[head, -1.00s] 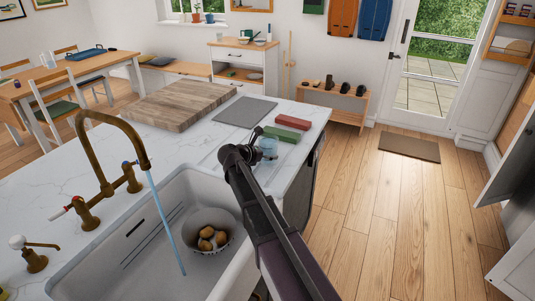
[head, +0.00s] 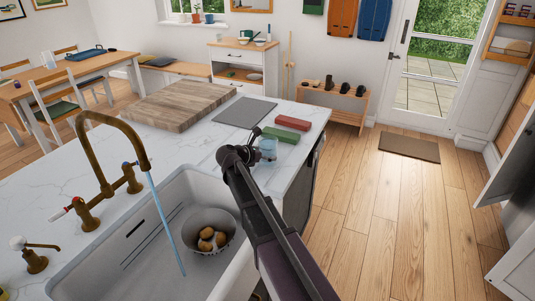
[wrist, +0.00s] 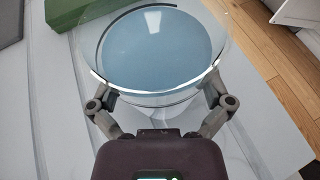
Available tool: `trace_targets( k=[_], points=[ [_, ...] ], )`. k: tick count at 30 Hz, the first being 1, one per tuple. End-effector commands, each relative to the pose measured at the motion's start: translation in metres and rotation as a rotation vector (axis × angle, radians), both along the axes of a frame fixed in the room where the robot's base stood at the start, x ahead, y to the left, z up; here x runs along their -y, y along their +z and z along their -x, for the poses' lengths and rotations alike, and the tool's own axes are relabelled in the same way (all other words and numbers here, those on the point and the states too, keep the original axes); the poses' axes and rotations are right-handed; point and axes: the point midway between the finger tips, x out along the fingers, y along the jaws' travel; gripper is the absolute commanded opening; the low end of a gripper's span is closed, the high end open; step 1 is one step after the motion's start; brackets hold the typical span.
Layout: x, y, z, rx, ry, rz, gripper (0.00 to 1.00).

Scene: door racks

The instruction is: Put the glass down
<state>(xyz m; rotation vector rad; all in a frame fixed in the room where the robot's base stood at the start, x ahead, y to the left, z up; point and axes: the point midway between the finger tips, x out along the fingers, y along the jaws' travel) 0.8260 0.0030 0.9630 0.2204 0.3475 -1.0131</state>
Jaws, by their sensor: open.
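The clear glass (head: 268,148) is on the white counter near its right edge, partly hidden behind my arm's end. In the wrist view the glass (wrist: 150,48) fills the upper middle, with a pale blue round surface seen through its rim. My gripper (wrist: 160,92) has one finger to each side of the near part of the glass; the jaws are open. I cannot tell whether a finger still touches it. In the head view my gripper (head: 254,155) is at the near side of the glass, low over the counter.
A green block (head: 281,135) and a red block (head: 293,122) lie just behind the glass. A grey mat (head: 245,111) and a wooden board (head: 180,104) lie farther left. The sink (head: 125,260) holds a colander (head: 209,222); the brass tap (head: 120,125) runs.

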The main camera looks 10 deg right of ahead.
Motion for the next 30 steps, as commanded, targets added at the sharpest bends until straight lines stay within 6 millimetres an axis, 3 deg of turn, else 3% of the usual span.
trace_targets(
  k=[18,30],
  points=[
    [-0.073,0.038,0.045,0.000,0.003,0.000,1.00],
    [-0.090,0.044,0.055,0.000,0.001,0.000,1.00]
  ],
)
